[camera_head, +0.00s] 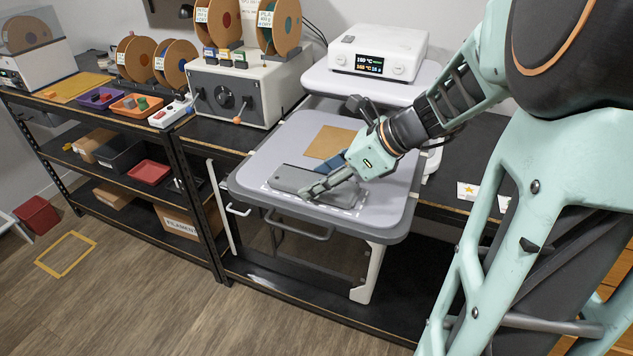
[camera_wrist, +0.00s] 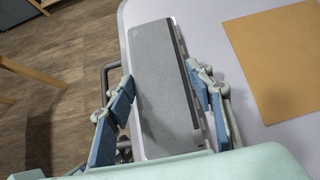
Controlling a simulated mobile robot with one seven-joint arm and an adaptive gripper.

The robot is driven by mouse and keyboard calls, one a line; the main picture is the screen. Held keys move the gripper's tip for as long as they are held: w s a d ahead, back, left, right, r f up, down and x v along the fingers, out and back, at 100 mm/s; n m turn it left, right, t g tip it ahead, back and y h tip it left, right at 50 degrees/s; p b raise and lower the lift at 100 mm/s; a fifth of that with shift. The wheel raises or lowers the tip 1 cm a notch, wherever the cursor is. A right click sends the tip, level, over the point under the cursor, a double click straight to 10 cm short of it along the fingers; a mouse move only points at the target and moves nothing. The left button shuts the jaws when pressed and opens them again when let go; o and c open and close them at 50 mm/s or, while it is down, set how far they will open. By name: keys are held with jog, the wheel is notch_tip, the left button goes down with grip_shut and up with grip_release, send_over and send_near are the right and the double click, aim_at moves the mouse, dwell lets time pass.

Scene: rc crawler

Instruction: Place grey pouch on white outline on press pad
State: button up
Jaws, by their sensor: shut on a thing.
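The grey pouch (camera_head: 290,178) is a flat, long piece over the front part of the light grey press pad (camera_head: 257,160). A dashed white outline (camera_head: 352,213) shows on the pad along the pouch's front edge and to its right; the rest is hidden under the pouch and my gripper. My gripper (camera_head: 317,187) is at the pouch's right part, shut on it. In the wrist view the pouch (camera_wrist: 163,90) lies between the two blue-padded fingers (camera_wrist: 160,80). I cannot tell whether the pouch rests fully on the pad.
A tan square sheet (camera_head: 330,142) lies on the pad behind the pouch. A white control box (camera_head: 378,52) with a display stands on the raised press plate behind. A grey machine with spools (camera_head: 235,88) is to the left. The pad's left part is clear.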

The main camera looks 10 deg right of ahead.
jog(key=shift+f, duration=0.1)
jog(key=o, duration=1.1)
jog(key=shift+o, duration=0.2)
jog(key=shift+d+r, duration=0.15)
jog(key=shift+r, duration=0.2)
jog(key=p+v, duration=0.1)
jog(key=v, duration=1)
jog(key=shift+s+d, duration=0.2)
jog(key=shift+s, duration=0.05)
